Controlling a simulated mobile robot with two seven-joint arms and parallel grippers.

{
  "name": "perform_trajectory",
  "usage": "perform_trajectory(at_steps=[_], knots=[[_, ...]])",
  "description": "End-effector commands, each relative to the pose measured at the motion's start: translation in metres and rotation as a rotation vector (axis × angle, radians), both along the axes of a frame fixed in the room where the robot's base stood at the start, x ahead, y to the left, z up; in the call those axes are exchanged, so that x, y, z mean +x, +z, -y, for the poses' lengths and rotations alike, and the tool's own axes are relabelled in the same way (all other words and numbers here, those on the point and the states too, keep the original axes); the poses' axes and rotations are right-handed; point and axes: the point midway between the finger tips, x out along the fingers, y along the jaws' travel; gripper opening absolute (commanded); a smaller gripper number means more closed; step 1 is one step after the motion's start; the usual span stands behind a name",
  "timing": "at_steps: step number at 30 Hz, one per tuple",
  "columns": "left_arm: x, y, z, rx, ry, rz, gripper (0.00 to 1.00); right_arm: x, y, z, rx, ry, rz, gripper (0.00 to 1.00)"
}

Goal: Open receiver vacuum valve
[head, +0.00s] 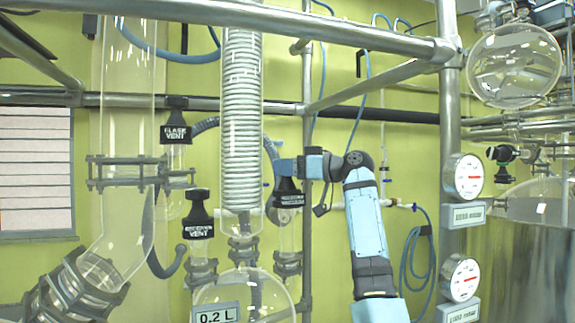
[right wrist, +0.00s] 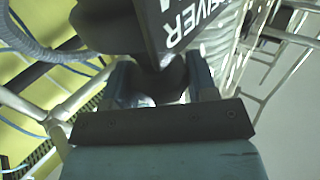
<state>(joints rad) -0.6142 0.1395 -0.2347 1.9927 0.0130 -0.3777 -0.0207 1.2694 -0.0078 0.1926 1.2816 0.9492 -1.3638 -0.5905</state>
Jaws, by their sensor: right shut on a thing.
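The receiver vacuum valve (head: 288,192) has a black handle with a white label, too small to read fully in the head view. It sits on glass piping right of the coiled condenser. My right gripper (head: 290,168) reaches it from the right, its jaws at the top of the handle. In the right wrist view, the fingers (right wrist: 164,78) are shut on the dark stem of the handle (right wrist: 192,25), whose white letters show in part. How far the valve is turned cannot be told. My left gripper is not in view.
Two similar black handles, the flask vent (head: 176,133) and a receiver vent (head: 198,225), stand to the left. The coiled glass condenser (head: 241,120) is close by. A metal upright (head: 307,110) runs just behind my gripper. Gauges (head: 463,176) hang at the right. Blue hoses loop behind.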

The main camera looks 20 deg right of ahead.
Motion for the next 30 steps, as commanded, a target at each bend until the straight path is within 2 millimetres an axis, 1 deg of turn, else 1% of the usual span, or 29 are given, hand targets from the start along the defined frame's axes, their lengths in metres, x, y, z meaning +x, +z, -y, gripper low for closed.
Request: perform_trajectory(at_steps=[11,18,24,30], knots=[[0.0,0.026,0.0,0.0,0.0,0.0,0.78,0.002,0.003,0.001,0.001,0.358,-0.005,0.29],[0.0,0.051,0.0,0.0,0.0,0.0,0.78,0.001,0.005,0.0,0.002,0.581,-0.005,0.29],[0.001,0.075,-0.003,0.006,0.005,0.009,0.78,0.001,0.006,0.0,0.001,0.737,-0.004,0.29],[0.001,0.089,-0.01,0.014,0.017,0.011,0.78,0.001,0.004,-0.001,0.001,0.849,-0.004,0.29]])
